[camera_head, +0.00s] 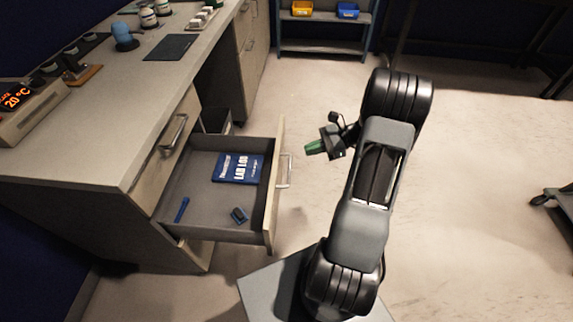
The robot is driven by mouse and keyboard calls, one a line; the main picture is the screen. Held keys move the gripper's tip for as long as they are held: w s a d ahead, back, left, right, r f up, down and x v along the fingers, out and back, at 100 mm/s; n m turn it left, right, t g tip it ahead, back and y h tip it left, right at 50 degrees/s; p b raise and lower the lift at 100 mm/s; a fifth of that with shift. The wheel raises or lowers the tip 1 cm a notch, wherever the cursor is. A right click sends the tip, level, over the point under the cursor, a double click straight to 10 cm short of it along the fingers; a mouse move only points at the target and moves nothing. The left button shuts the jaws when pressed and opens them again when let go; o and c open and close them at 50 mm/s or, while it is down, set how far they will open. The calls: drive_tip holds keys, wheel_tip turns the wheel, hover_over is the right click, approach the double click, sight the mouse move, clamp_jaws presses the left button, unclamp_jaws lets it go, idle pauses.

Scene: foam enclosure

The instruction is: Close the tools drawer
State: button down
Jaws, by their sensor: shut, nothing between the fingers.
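The open drawer (213,202) sticks out to the right from the bench (130,105). In it lie a blue book marked LAB LOG (238,168), a blue pen-like item (181,209) and a small dark item (239,215). The drawer's front carries a pale bar handle (286,171) on its right face. My gripper (308,148), with green fingertips, is shut and empty. In the picture it is to the right of the drawer front and handle, apart from them, pointing left. No label marking this as the tools drawer is readable.
A closed drawer with a handle (174,134) is above the open one. On the bench are a 20 °C display unit (25,108), a blue mug (124,37) and a dark mat (172,47). A shelf with bins (325,45) stands behind.

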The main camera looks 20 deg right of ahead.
sight(286, 154)
drive_tip(key=d+f+m+t+y+b, duration=0.2)
drive_tip(key=d+f+m+t, duration=0.3)
drive_tip(key=d+f, duration=0.15)
drive_tip(key=x, duration=0.4)
drive_tip(key=b+x, duration=0.1)
drive_tip(key=x, duration=0.4)
drive_tip(key=f+x, duration=0.1)
drive_tip(key=x, duration=0.3)
drive_tip(key=shift+w+a+f, duration=0.1)
drive_tip(key=shift+w, duration=0.3)
drive_tip(key=shift+h, duration=0.3)
drive_tip(key=shift+w+a, duration=0.1)
